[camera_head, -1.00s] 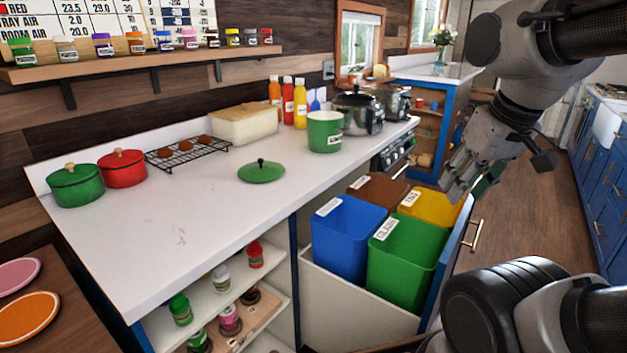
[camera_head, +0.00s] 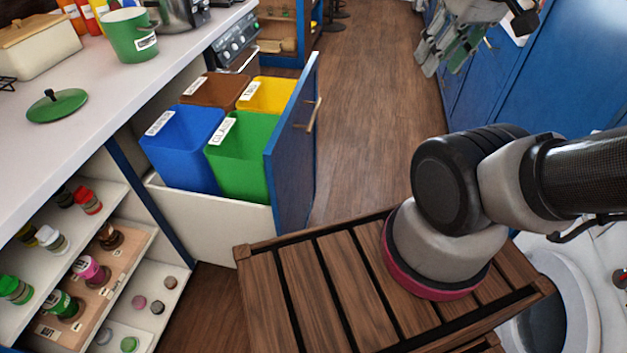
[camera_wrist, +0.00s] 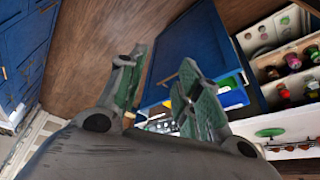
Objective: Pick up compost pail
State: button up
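A green pail (camera_head: 131,36) with a white label stands upright on the white counter, at the upper left of the head view. I take it to be the compost pail; its label is too small to read. It is uncovered, and a green lid with a dark knob (camera_head: 57,105) lies on the counter in front of it. My gripper (camera_head: 452,42) is at the upper right of the head view, over the floor and well apart from the pail. In the wrist view its two fingers (camera_wrist: 165,95) are spread with nothing between them. I cannot make out the pail in the wrist view.
An open drawer with blue (camera_head: 182,150), green (camera_head: 243,160), brown (camera_head: 215,92) and yellow (camera_head: 266,95) bins juts out below the counter. Its blue front (camera_head: 292,145) borders the clear wooden floor (camera_head: 365,100). A metal pot (camera_head: 180,14) stands beside the pail.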

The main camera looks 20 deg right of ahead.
aim_at(129, 30)
jog(key=i+j, duration=0.15)
jog(key=j, duration=0.25)
jog(key=i+j+z, duration=0.1)
jog(key=j, duration=0.3)
jog(key=i+j+z, duration=0.1)
jog(key=j, duration=0.35)
jog(key=i+j, duration=0.2)
jog(key=j, duration=0.2)
